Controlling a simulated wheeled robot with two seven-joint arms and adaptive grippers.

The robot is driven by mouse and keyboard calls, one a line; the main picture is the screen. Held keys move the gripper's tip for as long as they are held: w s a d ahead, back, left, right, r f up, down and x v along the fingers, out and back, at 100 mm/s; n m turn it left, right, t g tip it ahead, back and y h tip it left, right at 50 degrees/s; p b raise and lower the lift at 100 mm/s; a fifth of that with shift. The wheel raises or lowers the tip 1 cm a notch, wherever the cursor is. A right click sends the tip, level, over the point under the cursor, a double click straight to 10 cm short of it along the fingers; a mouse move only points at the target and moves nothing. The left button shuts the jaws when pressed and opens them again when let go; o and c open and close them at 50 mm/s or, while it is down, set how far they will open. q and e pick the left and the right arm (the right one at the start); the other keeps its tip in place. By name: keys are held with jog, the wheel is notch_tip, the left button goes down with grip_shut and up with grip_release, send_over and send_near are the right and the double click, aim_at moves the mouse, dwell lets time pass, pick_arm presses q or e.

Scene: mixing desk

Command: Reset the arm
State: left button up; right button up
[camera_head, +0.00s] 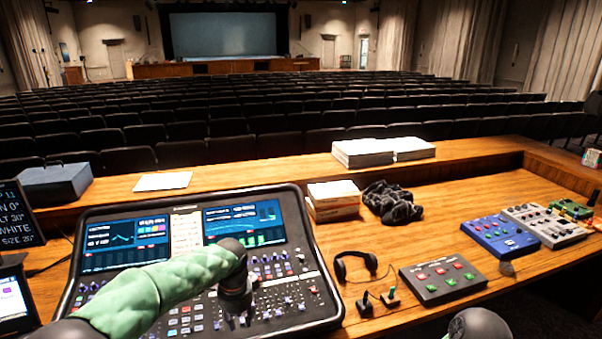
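My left arm, in a green sleeve, reaches in from the bottom left over the mixing desk (327,318). Its dark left gripper (238,308) points down over the desk's faders and knobs. It is small and dark against the controls, so I cannot tell if its fingers are open or shut, or if it touches the desk. I see no object held in it. A grey rounded part at the bottom edge, right of centre, seems to be my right arm; no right gripper fingers can be made out.
Right of the desk lie headphones (341,267), a grey button box (442,279), a blue box (500,236) and a white-grey control box (545,225). Behind are a book stack (333,198), crumpled black cloth (391,203) and paper stacks (365,152). A dark blue box (55,183) stands left.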

pick_arm(q)
jog(key=s+d+f+n+g+h, duration=0.1)
jog(key=s+d+f+n+h, duration=0.2)
jog(key=f, duration=0.7)
jog(key=s+d+f+n, duration=0.2)
jog(key=s+f+n, duration=0.15)
jog(key=f, duration=0.65)
jog(key=s+f+n, duration=0.5)
jog(key=s+f, duration=0.1)
jog(key=s, duration=0.4)
jog(key=s+d+f+n+h, duration=0.1)
jog(key=s+f+n, duration=0.4)
jog(key=s, duration=0.5)
notch_tip(320, 180, down, 3)
jog(key=shift+s+r+n, duration=0.2)
jog(key=shift+n, duration=0.15)
